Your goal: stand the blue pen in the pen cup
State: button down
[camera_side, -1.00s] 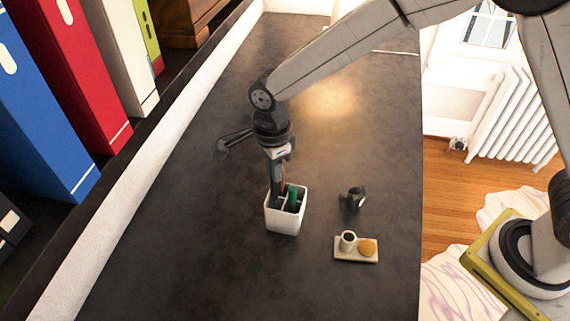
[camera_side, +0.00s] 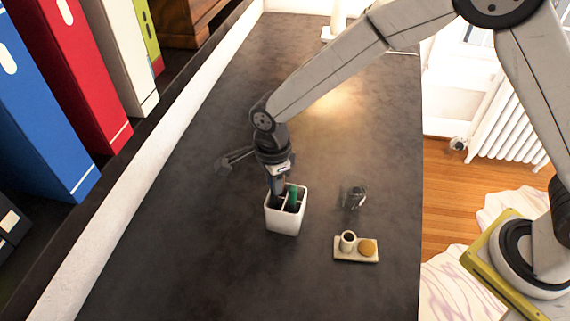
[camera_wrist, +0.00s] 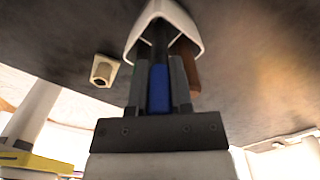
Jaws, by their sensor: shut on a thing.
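The white pen cup (camera_side: 285,221) stands upright on the dark table, with dividers inside and a green item (camera_side: 293,195) in it. My gripper (camera_side: 277,189) is right at the cup's opening, pointing down. In the wrist view my gripper (camera_wrist: 159,88) is shut on the blue pen (camera_wrist: 159,90), which lies between the two fingers and points toward the cup (camera_wrist: 184,20). The pen's far end is at or inside the cup's opening; how deep it sits is hidden. In the side view the fingers hide the pen.
A small tray (camera_side: 341,256) with a little cup and an orange-yellow round thing stands right of the pen cup. A small dark object (camera_side: 354,196) lies behind the tray. Binders (camera_side: 60,85) line the left side. The table around the cup is mostly clear.

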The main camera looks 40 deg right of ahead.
jog(key=shift+f, duration=0.75)
jog(key=shift+c, duration=2.2)
grip_release()
jog(key=shift+r, duration=3.85)
